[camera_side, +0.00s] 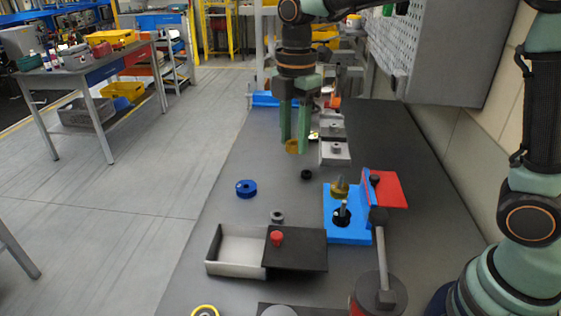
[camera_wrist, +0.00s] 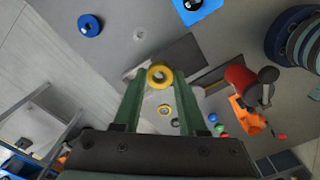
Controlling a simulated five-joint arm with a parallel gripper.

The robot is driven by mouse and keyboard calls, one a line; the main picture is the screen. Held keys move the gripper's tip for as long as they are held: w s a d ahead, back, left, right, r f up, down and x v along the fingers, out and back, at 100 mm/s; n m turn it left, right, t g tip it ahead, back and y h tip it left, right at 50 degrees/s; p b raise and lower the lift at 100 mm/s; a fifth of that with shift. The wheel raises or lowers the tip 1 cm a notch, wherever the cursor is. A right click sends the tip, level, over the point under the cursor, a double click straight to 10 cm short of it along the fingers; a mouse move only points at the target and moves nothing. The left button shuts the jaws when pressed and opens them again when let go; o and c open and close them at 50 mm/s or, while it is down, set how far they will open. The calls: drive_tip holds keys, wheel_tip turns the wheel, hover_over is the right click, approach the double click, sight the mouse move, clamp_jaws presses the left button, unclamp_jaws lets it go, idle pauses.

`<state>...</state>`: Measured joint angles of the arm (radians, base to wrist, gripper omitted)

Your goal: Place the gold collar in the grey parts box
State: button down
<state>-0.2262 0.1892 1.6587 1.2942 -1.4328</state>
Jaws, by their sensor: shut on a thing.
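My gripper (camera_side: 293,140) points down, its green fingers shut on the gold collar (camera_side: 292,146). The collar is held above the table at the fingertips, farther back than the box. In the wrist view the collar (camera_wrist: 160,76) shows as a gold ring between the fingertips. The grey parts box (camera_side: 232,270) stands on the near part of the table. A dark lid (camera_side: 310,250) with a red knob (camera_side: 276,238) covers its right part. Its left part is open and its visible floor looks empty. In the wrist view, the fingers and collar hide part of the box area.
A blue ring (camera_side: 246,188), a small grey ring (camera_side: 277,216) and a black ring (camera_side: 306,174) lie on the table. A blue fixture (camera_side: 347,235) with upright pegs stands right of the lid. A yellow ring (camera_side: 205,311) lies at the near edge.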

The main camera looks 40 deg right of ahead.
drive_tip(key=w+a+f, duration=0.2)
drive_tip(key=a+f, duration=0.1)
drive_tip(key=a, duration=0.9)
hover_over(242, 255)
wheel_tip(242, 255, down, 15)
drive_tip(key=shift+r, duration=0.1)
drive_tip(key=shift+f, duration=2.6)
drive_tip(key=shift+c, duration=2.3)
unclamp_jaws()
drive_tip(key=shift+f, duration=0.1)
